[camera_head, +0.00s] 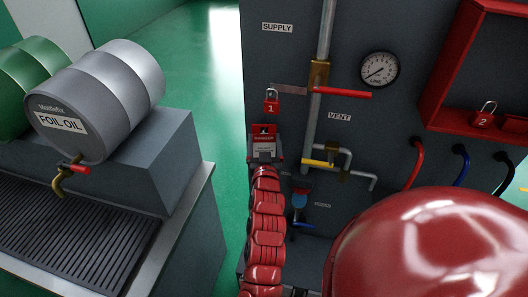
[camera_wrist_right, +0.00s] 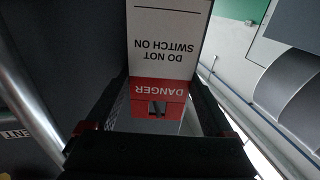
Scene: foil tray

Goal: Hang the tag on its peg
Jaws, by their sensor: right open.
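The tag (camera_head: 265,143) has a red top and a white lower part, and is upright at the dark panel below padlock 1 in the head view. In the right wrist view the tag (camera_wrist_right: 165,35) appears upside down, reading DANGER and DO NOT SWITCH ON. My right gripper (camera_head: 265,156) is at the tag, its fingers spread to either side. The wrist view shows these dark fingers (camera_wrist_right: 165,85) open, with a gap beside the tag's right edge. A dark mark shows on the tag's red part; I cannot tell whether it is the peg. My left gripper is out of view.
Padlock 1 (camera_head: 271,104) hangs just above the tag. A red valve handle (camera_head: 342,92), a vertical pipe (camera_head: 325,45) and a gauge (camera_head: 379,69) are to its right. A red box (camera_head: 476,115) holds padlock 2 (camera_head: 483,119). A drum bench (camera_head: 165,165) stands left.

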